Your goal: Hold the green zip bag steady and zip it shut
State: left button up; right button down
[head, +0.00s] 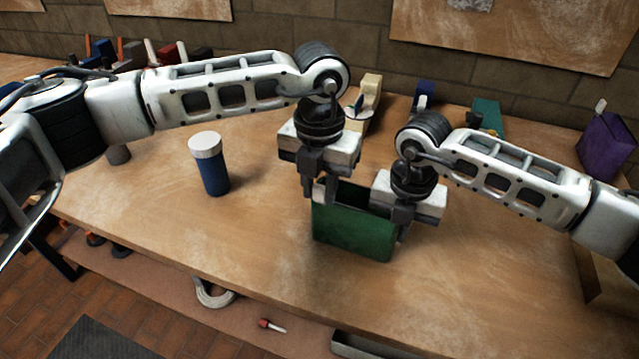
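The green zip bag (352,229) stands upright on the wooden table, near its front edge, with its dark open top showing between my grippers. My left gripper (318,198) points down at the bag's upper left corner, its fingers close to the rim. My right gripper (402,222) points down at the bag's right end, its fingers at that upper corner and side. I cannot tell whether either gripper's fingers are closed on the bag.
A blue bottle with a white lid (209,163) stands left of the bag. A purple bag (604,146) stands at the far right. A teal item (487,116) and several tools lie along the back by the wall. The table's front left is clear.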

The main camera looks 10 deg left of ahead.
pick_arm(q)
grip_shut()
jog(key=shift+s+d, duration=0.25)
jog(key=shift+d, duration=0.75)
jog(key=shift+s+d, duration=0.2)
jog(key=shift+d, duration=0.75)
jog(key=o, duration=0.5)
grip_release()
jog(key=shift+a, duration=0.1)
jog(key=shift+o, duration=0.2)
jog(key=shift+r, duration=0.1)
